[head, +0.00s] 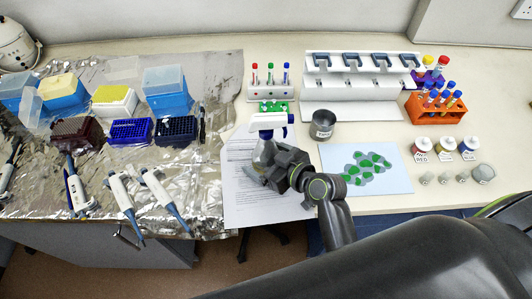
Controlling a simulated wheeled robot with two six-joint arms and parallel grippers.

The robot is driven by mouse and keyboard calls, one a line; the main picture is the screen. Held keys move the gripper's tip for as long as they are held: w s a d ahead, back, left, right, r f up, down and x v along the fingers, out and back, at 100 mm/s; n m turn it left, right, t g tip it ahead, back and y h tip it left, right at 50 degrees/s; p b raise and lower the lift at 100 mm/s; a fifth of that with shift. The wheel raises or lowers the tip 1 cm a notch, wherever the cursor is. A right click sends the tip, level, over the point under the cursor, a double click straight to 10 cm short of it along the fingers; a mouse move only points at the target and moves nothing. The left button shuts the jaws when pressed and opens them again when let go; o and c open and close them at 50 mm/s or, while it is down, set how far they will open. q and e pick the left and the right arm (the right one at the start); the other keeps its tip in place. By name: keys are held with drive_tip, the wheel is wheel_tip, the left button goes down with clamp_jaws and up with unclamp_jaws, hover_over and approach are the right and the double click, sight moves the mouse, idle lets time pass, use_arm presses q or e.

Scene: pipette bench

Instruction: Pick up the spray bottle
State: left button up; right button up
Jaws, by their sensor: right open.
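The spray bottle (268,122) stands near the middle of the bench, at the top part of a printed paper sheet. Its white head with a dark blue trigger shows clearly, and its clear body is partly hidden behind my right gripper. My right gripper (261,166) is open at the bottle's near side, low by its body. I cannot tell whether the fingers touch the bottle or reach around it. My left gripper is not in view.
A grey jar (322,124) stands right of the bottle, and a small tube rack (260,91) stands behind it. A light blue sheet (391,168) with green shapes lies to the right. Foil (215,190) with pipettes (125,196) and tip boxes covers the left.

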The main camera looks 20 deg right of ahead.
drive_tip(key=shift+r, duration=0.1)
drive_tip(key=c, duration=1.5)
